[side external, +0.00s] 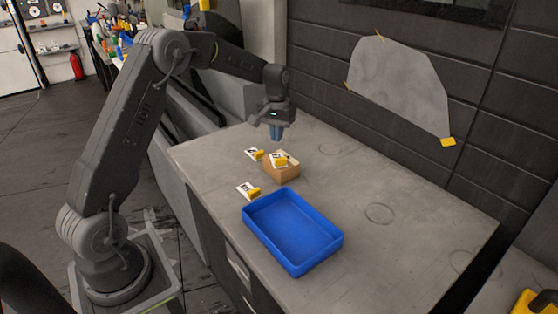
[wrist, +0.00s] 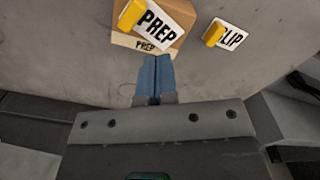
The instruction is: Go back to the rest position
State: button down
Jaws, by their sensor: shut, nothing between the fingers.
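My gripper (side external: 277,132) hangs above the grey table, near its back left part, with its blue fingers pointing down. In the wrist view its two blue fingers (wrist: 156,80) are pressed together with nothing between them. Below and in front of the fingers is a small brown box (side external: 281,171), with a white card and a yellow piece lying on top. In the wrist view the box (wrist: 131,41) and its card marked PREP (wrist: 163,24) show just past the fingertips, apart from them.
A card marked "LIP" (wrist: 231,37) with a yellow piece lies on the table beside the box. Another card (side external: 245,189) lies near an empty blue tray (side external: 255,231). The table's right part (side external: 420,210) is clear. A grey film sheet (side external: 400,85) is taped to the dark wall.

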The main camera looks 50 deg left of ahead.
jog(key=shift+r, duration=0.3)
jog(key=s+d+r+m+t, duration=0.3)
jog(key=s+d+r, duration=0.9)
jog(key=r, duration=0.1)
jog(key=s+d+m+t, duration=0.1)
jog(key=s+d, duration=0.3)
jog(key=s, duration=0.4)
jog(key=s+d+m+t, duration=0.1)
jog(key=s+d, duration=0.3)
jog(key=s, duration=0.5)
jog(key=shift+f+m+t, duration=0.15)
jog(key=shift+m+t, duration=0.15)
jog(key=shift+m, duration=0.2)
